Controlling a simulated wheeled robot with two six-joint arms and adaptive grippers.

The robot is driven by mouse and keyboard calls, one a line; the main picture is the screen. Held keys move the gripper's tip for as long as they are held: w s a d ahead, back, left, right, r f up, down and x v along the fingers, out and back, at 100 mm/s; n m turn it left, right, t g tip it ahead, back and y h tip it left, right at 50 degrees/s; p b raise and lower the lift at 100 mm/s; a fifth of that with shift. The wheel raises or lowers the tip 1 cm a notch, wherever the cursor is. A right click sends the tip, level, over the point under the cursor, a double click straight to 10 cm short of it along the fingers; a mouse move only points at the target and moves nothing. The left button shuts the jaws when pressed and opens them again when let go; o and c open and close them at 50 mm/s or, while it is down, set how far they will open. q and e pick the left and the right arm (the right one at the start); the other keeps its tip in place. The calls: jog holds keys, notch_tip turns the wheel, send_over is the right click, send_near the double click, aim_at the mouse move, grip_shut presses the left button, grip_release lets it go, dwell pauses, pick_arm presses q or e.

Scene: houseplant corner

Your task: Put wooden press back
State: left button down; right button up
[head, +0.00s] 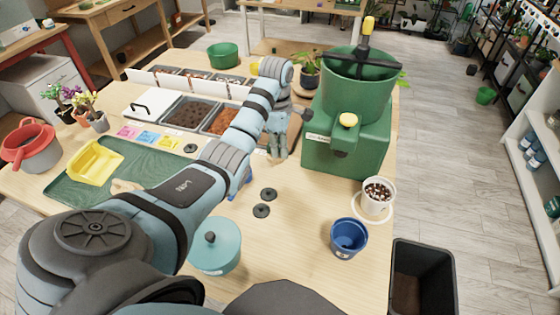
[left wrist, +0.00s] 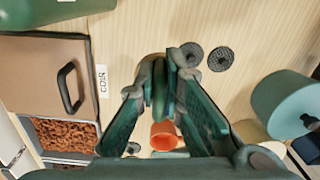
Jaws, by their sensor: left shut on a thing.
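My left gripper (head: 277,145) reaches over the middle of the table, just left of the green machine (head: 345,145). In the left wrist view its fingers (left wrist: 163,88) come together on something narrow that they mostly cover; I cannot make out what it is. I cannot identify the wooden press for certain. A small tan wooden piece (head: 125,186) lies on the green mat (head: 150,163), partly behind my left arm. In the left wrist view a tan rounded thing (left wrist: 250,130) shows beside the teal lidded pot (left wrist: 290,100). My right gripper is not in view.
An orange cup (left wrist: 163,135) shows between the fingers. Two dark discs (head: 265,203) lie near the teal pot (head: 215,247). A blue pot (head: 348,238) and a white pot (head: 376,197) stand at the right edge. Soil bins (head: 188,113) and a brown COIR lid (left wrist: 40,75) lie behind.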

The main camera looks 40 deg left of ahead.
aim_at(279, 160)
pick_arm(q)
jog(key=f, duration=0.1)
jog(key=f+b, duration=0.1)
jog(key=f, duration=0.1)
jog(key=f+b, duration=0.1)
jog(key=shift+s+f, duration=0.15)
jog(key=shift+s, duration=0.25)
jog(key=f, duration=0.1)
jog(key=a+f+b, duration=0.1)
jog(key=shift+w+f, duration=0.15)
jog(key=shift+f, duration=0.15)
jog(key=f, duration=0.3)
jog(key=shift+w+d+f+b, duration=0.1)
jog(key=shift+w+d+b, duration=0.15)
jog(key=shift+b, duration=0.15)
jog(key=shift+s+r, duration=0.2)
jog(key=shift+a+f, duration=0.1)
jog(key=shift+f, duration=0.1)
jog(key=c, duration=1.7)
grip_release()
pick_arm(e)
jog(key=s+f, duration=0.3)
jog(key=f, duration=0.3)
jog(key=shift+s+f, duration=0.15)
